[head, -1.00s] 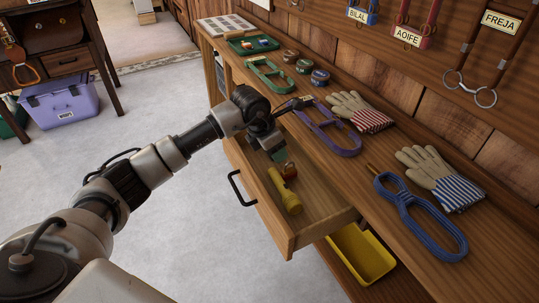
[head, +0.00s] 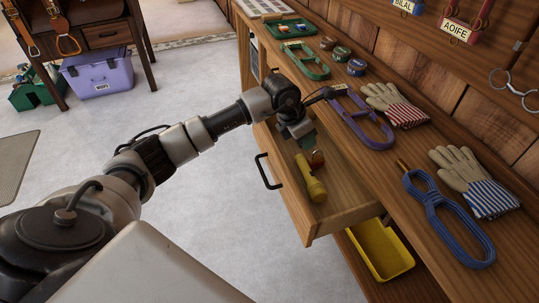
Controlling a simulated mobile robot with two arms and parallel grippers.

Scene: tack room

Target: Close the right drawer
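A wooden drawer (head: 345,207) stands open, pulled out from under the bench top toward the left. Its front has a black bar handle (head: 265,172). Inside lie a yellow flashlight (head: 311,180) and a small reddish-brown item (head: 318,157). My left gripper (head: 305,138) is over the back part of the drawer, near the bench edge, pointing down. It is beyond the handle and apart from it. Its fingers are small and partly hidden, so I cannot tell whether they are open or touch anything. My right gripper is not in view.
The bench top (head: 385,165) holds a purple halter (head: 362,122), a blue halter (head: 440,215), gloves (head: 395,103), small tins and a green tray (head: 290,28). A yellow bin (head: 380,248) sits below, right of the drawer. The floor (head: 210,255) left of the drawer is clear.

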